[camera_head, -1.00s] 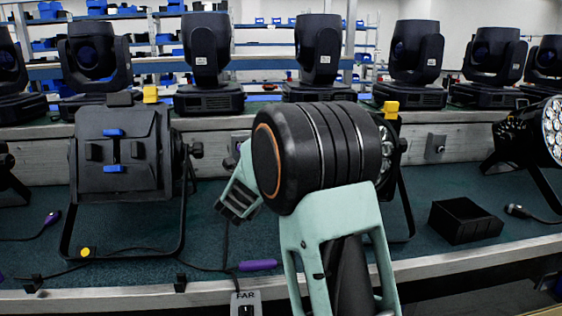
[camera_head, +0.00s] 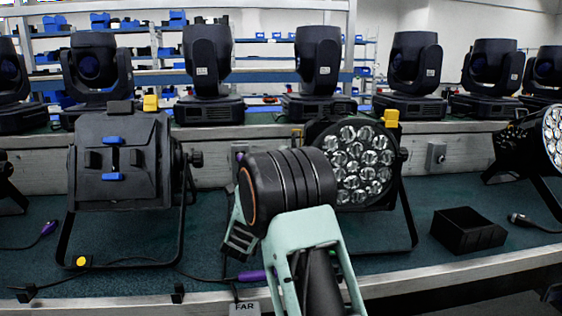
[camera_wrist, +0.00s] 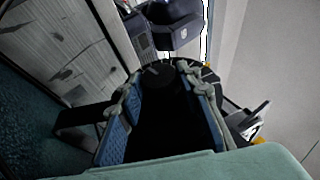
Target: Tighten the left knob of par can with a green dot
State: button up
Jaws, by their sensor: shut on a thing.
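A par can (camera_head: 362,165) stands in the middle of the head view, its round face of clear lenses toward me and its right knob (camera_head: 402,154) in sight. Its left side is partly behind my arm. Another par can (camera_head: 118,160) with a yellow dot (camera_head: 81,261) on its bracket stands at the left. No green dot is visible in either view. In the wrist view my gripper (camera_wrist: 160,80), with blue finger pads, is shut on a dark part, apparently a knob. The dark shapes make its exact outline hard to tell.
Several moving-head lights (camera_head: 208,75) line the raised shelf behind. A black box (camera_head: 467,229) sits on the teal table at the right, near another par can (camera_head: 549,130). A purple cable connector (camera_head: 252,277) lies near the table's front edge.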

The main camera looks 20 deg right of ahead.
jog(key=o, duration=1.2)
jog(key=shift+c, duration=0.2)
jog(key=s+a+f, duration=0.1)
jog(key=s+a, duration=0.8)
jog(key=s, duration=0.2)
jog(key=shift+a+f, duration=0.15)
jog(key=shift+a, duration=0.25)
